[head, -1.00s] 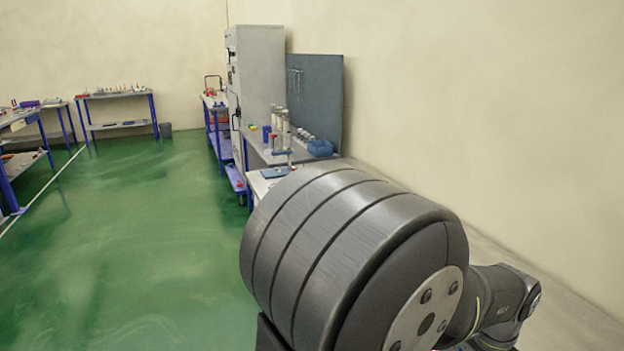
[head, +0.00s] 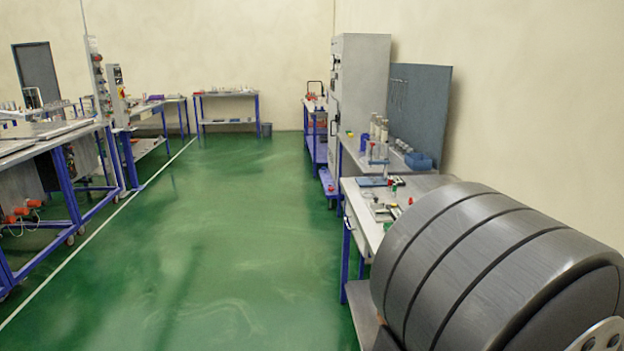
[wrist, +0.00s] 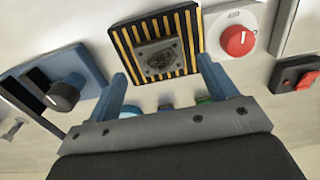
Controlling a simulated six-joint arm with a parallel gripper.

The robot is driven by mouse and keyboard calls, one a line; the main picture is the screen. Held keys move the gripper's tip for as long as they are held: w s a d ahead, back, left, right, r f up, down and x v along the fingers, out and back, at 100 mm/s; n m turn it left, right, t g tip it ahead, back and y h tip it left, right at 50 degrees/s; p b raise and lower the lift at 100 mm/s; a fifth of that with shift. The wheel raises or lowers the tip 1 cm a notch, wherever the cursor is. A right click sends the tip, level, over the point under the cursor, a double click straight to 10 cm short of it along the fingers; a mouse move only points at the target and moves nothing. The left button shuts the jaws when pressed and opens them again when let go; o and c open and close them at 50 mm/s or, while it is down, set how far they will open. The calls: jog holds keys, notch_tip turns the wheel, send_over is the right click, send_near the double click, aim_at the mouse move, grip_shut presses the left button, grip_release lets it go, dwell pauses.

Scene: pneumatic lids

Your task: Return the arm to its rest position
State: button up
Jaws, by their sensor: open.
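My gripper (wrist: 160,88) shows in the wrist view with its two blue fingers spread apart and nothing between them. Beyond the fingertips is a panel with a black-and-yellow striped square plate (wrist: 157,47) around a grey centre. A red round button (wrist: 237,41) on a light plate sits to its right, and a black knob (wrist: 62,96) on a blue plate sits to the left. I cannot tell the exact gap between the fingertips and the panel. In the head view my gripper is not visible; a large grey cylindrical part of my arm fills the lower right.
A bench (head: 364,231) with small parts stands along the right, partly hidden by my arm. A grey cabinet (head: 361,85) and a blue-grey board (head: 419,112) stand behind it. Workbenches (head: 65,172) line the left. The green floor (head: 235,230) between is clear.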

notch_tip(320, 180, down, 4)
jog(key=shift+r, duration=0.1)
notch_tip(320, 180, up, 12)
notch_tip(320, 180, down, 12)
jog(key=shift+r, duration=0.25)
notch_tip(320, 180, up, 4)
jog(key=shift+f, duration=0.2)
jog(key=s+a+r, duration=0.3)
jog(key=s+r, duration=0.4)
jog(key=s, duration=0.4)
jog(key=w+d, duration=0.5)
jog(key=d, duration=0.3)
jog(key=w+d, duration=0.5)
jog(key=d, duration=0.4)
jog(key=w+d+f, duration=0.5)
jog(key=w+d, duration=0.1)
jog(key=w, duration=0.3)
jog(key=shift+w+f, duration=0.25)
jog(key=shift+w, duration=0.15)
